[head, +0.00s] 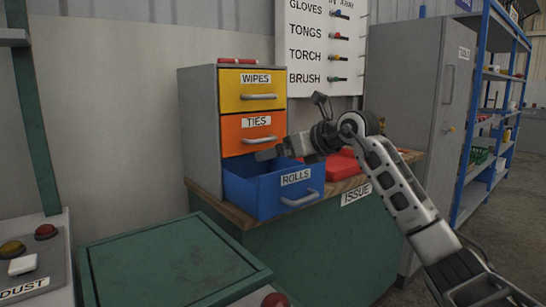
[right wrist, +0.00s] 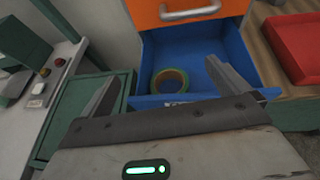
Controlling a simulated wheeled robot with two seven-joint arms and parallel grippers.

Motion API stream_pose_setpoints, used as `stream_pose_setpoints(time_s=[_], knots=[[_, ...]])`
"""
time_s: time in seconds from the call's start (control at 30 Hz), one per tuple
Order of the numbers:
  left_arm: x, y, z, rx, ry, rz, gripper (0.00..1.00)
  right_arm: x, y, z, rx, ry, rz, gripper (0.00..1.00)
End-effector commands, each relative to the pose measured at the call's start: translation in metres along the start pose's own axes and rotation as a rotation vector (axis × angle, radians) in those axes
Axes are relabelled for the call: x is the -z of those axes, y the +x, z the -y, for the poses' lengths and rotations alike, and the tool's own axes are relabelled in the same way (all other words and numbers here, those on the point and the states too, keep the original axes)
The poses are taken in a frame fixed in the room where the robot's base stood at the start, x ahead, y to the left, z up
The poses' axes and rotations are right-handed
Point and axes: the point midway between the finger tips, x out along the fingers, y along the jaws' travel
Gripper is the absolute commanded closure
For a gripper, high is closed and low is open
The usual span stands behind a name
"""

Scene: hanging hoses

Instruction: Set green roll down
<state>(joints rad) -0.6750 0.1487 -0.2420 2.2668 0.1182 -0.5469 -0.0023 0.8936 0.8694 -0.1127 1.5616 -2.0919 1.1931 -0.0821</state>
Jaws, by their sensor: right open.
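My right gripper (right wrist: 166,84) is open, one finger on each side of the roll in the picture, with no contact visible. In the head view the right gripper (head: 268,153) hangs over the drawer. My left gripper is out of view.
Above are the shut orange TIES drawer (head: 252,134) and yellow WIPES drawer (head: 251,91). A red tray (head: 343,165) sits right of the drawer on the wooden bench top. A green box-like unit (head: 175,262) stands in front at left. A tool board (head: 318,50) hangs behind.

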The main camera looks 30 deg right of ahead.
Motion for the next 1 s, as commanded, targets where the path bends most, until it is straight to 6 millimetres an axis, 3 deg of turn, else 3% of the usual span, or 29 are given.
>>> stream_pose_setpoints(time_s=[0.2, 0.4, 1.0], knots=[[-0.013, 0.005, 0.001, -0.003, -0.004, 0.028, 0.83, 0.002, -0.047, 0.000, 0.003, -0.004, -0.003, 0.00], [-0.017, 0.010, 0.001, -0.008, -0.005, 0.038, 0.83, 0.002, -0.071, 0.000, 0.000, 0.000, -0.003, 0.00], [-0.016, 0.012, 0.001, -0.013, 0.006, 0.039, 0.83, 0.000, -0.077, -0.001, -0.002, 0.000, -0.001, 0.00]])
